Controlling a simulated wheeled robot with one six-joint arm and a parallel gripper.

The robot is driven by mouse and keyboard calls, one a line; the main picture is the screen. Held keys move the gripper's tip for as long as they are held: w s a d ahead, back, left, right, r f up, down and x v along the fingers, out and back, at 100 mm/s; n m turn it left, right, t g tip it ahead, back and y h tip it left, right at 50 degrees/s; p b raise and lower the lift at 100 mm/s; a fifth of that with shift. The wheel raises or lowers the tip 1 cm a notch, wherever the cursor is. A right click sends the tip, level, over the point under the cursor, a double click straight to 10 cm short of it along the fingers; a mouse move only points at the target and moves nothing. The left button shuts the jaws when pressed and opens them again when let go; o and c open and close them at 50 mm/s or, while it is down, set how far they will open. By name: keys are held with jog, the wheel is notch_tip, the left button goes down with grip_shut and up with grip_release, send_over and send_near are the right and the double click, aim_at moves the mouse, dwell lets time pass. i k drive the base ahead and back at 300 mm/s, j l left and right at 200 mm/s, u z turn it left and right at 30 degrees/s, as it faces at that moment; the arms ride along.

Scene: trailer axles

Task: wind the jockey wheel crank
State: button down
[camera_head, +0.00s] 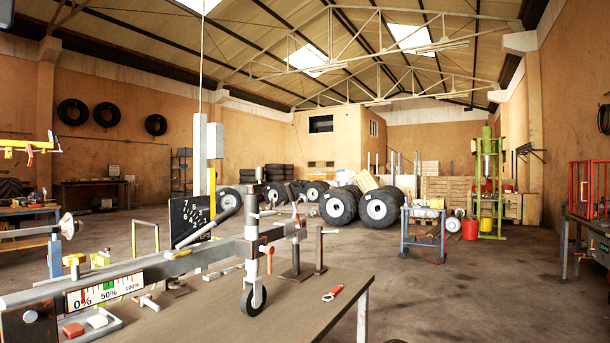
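The jockey wheel stands upright at the front middle of the camera_head view. Its grey tube (251,222) is beside the grey drawbar (150,268), and its small black-rimmed wheel (254,298) is at the bottom, by the bench top. What looks like its crank (259,176) is at the top of the tube, with a short grey upright grip. A red-ended lever (268,256) hangs beside the tube. My gripper is not in view, and nothing is seen touching the crank.
The grey bench (275,310) carries a red-handled tool (332,293) and short metal posts (296,250). A black numbered board (190,213) stands behind the drawbar, and a percent gauge (105,289) is at its near end.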

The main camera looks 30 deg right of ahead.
aim_at(259, 170)
jog(key=i+l+z, duration=0.35)
jog(key=l, duration=0.3)
jog(key=i+l+z, duration=0.35)
jog(key=i+l, duration=0.2)
jog(key=i, duration=0.1)
